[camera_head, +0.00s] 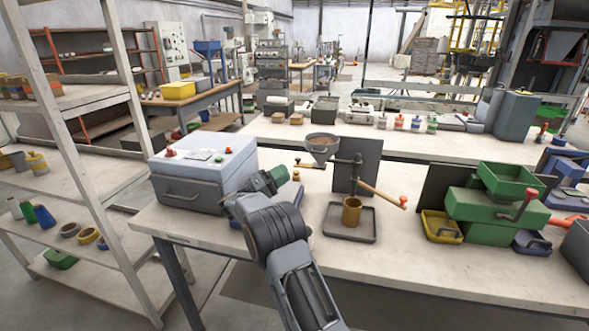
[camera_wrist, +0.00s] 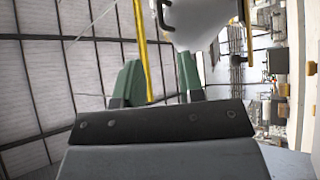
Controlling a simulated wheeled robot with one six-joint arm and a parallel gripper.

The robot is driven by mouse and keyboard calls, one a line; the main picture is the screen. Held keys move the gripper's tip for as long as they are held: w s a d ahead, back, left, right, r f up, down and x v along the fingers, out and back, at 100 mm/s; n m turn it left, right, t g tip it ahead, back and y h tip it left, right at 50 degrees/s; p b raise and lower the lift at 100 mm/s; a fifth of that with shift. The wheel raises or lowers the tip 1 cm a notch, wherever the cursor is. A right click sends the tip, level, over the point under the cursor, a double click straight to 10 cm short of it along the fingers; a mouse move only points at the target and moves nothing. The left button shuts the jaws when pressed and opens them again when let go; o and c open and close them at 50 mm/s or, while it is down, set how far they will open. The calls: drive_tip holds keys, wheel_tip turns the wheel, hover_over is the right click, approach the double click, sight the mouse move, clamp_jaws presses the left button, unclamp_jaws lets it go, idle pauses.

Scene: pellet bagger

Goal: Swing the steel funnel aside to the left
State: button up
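The steel funnel (camera_head: 322,143) is a grey cone with brownish contents, held high on a dark upright post (camera_head: 356,172).
Under the funnel, a brass cup (camera_head: 351,211) stands on a dark tray (camera_head: 336,235). A wooden lever (camera_head: 383,194) with a red tip points right from the post. A grey box (camera_head: 190,186) stands left of my arm. A green machine (camera_head: 490,205) is at the right.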

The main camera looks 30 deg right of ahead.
drive_tip(key=shift+v, duration=0.8)
drive_tip(key=w+a+r+n+t+y+p, duration=0.1)
drive_tip(key=w+a+r+n+t+y, duration=0.15)
drive_tip(key=r+t+y, duration=0.5)
drive_tip(key=w+a+r+n+t+y+p, duration=0.1)
drive_tip(key=w+a+r+n+t+y, duration=0.2)
drive_tip(key=t, duration=0.7)
drive_tip(key=s+a+r+n+y+p, duration=0.1)
drive_tip(key=s+a+r+n+y, duration=0.2)
drive_tip(key=y, duration=0.4)
drive_tip(key=s+a+f+g+y+p, duration=0.1)
drive_tip(key=s+a+f+g+y, duration=0.15)
drive_tip(key=s, duration=0.45)
drive_tip(key=s+a+f+g+y+p, duration=0.1)
drive_tip(key=s+a+f+g+y, duration=0.1)
drive_tip(key=s+a+f+y, duration=0.3)
drive_tip(key=s+d+f+m+g+h, duration=0.1)
drive_tip(key=s+f+g, duration=0.2)
drive_tip(key=s, duration=0.8)
drive_tip(key=s+d+f+m+g+h+p, duration=0.1)
drive_tip(key=s+g, duration=0.4)
drive_tip(key=s, duration=0.6)
wheel_tip(320, 180, down, 2)
drive_tip(key=shift+d+f+m, duration=0.2)
drive_tip(key=shift+d+m, duration=0.05)
drive_tip(key=shift+m, duration=0.2)
